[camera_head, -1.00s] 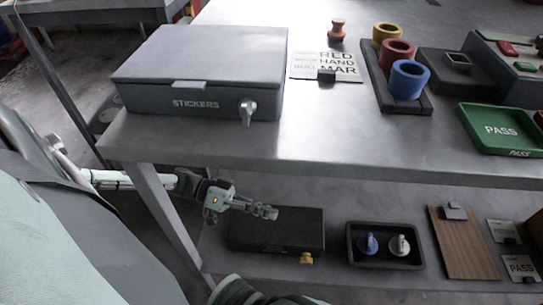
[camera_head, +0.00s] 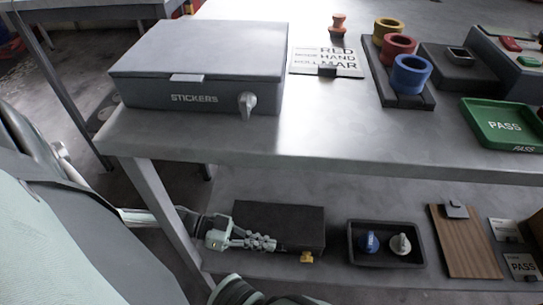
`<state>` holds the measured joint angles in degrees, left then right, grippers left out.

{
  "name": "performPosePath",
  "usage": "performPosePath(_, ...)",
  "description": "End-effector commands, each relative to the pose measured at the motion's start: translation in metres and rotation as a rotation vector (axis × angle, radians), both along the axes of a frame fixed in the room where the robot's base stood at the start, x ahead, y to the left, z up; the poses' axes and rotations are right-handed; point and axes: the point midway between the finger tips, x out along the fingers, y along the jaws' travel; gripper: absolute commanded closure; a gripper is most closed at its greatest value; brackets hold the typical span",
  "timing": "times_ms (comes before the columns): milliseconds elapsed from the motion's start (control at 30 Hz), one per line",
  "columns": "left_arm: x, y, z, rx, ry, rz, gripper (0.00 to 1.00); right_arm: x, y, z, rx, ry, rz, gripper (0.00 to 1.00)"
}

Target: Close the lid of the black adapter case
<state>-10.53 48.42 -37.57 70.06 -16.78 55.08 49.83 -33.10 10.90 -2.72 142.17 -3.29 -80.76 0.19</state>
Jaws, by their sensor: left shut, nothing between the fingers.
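The black adapter case (camera_head: 285,218) sits on the lower shelf, left of centre. Its top looks flat and its lid appears down, with a yellow latch (camera_head: 306,257) at the front right. My left gripper (camera_head: 270,244) is shut and empty. It is in front of the case's front left side and covers part of it; I cannot tell whether it touches.
A dark tray (camera_head: 352,256) with a blue and a white knobbed piece stands right of the case. A wooden clipboard (camera_head: 468,245) lies further right. A table leg (camera_head: 165,210) stands beside my left arm.

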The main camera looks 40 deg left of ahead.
Motion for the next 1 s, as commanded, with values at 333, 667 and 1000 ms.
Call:
performPosePath(333,-0.001,-0.001,-0.005,0.001,0.003,0.0,1.0,0.011,0.008,0.005,0.017,-0.053,0.019,1.0)
performPosePath(667,-0.003,-0.001,-0.004,0.002,0.005,-0.001,1.0,0.011,0.008,0.005,0.016,-0.053,0.018,1.0)
performPosePath(1000,-0.003,0.0,0.048,0.001,0.003,-0.004,1.0,0.011,0.008,0.005,0.016,-0.052,0.018,1.0)
